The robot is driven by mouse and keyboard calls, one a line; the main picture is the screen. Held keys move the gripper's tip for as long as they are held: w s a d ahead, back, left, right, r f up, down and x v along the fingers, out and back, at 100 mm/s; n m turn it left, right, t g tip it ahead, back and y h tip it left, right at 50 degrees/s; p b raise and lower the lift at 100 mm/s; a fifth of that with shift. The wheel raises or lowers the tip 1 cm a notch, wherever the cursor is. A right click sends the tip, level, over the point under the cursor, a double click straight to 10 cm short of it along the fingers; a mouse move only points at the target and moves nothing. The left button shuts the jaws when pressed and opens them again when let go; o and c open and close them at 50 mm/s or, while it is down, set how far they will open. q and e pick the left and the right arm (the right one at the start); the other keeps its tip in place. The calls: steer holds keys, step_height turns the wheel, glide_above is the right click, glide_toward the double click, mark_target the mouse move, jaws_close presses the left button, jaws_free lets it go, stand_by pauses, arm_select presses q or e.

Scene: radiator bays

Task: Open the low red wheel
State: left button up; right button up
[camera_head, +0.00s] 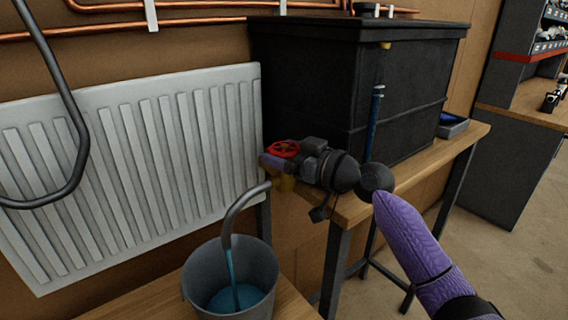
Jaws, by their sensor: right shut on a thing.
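The red wheel (283,148) sits low at the right end of the white radiator, in front of the black tank. My right gripper (290,157) reaches in from the right on a purple arm and is shut on the red wheel. The gripper body hides part of the wheel and its valve. My left gripper is not in view.
The white radiator (150,140) hangs at left, with a dark bent pipe in front. The black tank (300,75) stands on a wooden table (466,137) with dark legs. A blue tray (452,124) lies beside the tank. Floor is open at lower right.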

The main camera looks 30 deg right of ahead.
mark_target(285, 147)
steer(key=o, duration=1)
step_height(285, 147, up, 10)
steer(key=shift+r+p, duration=0.1)
steer(key=shift+p, duration=1.15)
steer(key=shift+f, duration=0.2)
